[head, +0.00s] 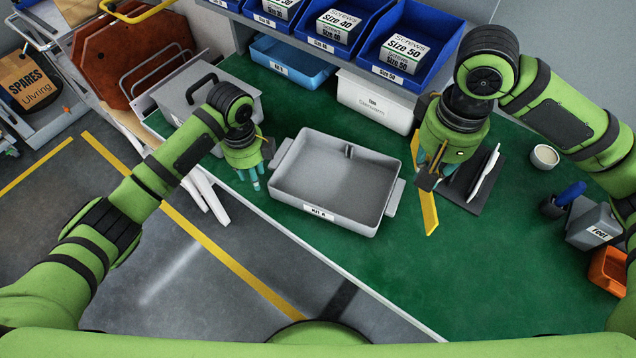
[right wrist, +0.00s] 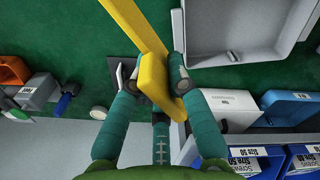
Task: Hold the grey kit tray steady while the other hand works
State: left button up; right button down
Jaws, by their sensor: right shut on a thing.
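The grey kit tray (head: 318,211), labelled Kit A, sits on the green bench top near its front edge. It looks empty apart from a small upright piece at its back wall. Its side handles stick out left and right. My left gripper (head: 254,182) points down just left of the tray, beside the left handle (head: 280,153); contact and finger opening cannot be made out. My right gripper (head: 432,178) is right of the tray, shut on a yellow bar (head: 430,212). In the right wrist view the yellow bar (right wrist: 155,88) is between the teal fingers, and a tray corner (right wrist: 225,55) shows.
A white bin (head: 372,100), a light blue bin (head: 290,62) and a grey toolbox (head: 205,95) stand at the back. A small cup (head: 545,156) is at right.

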aim_at(258, 193)
pick_arm(q)
jog(key=shift+f, duration=2.5)
grip_shut()
jog(key=shift+s, duration=0.15)
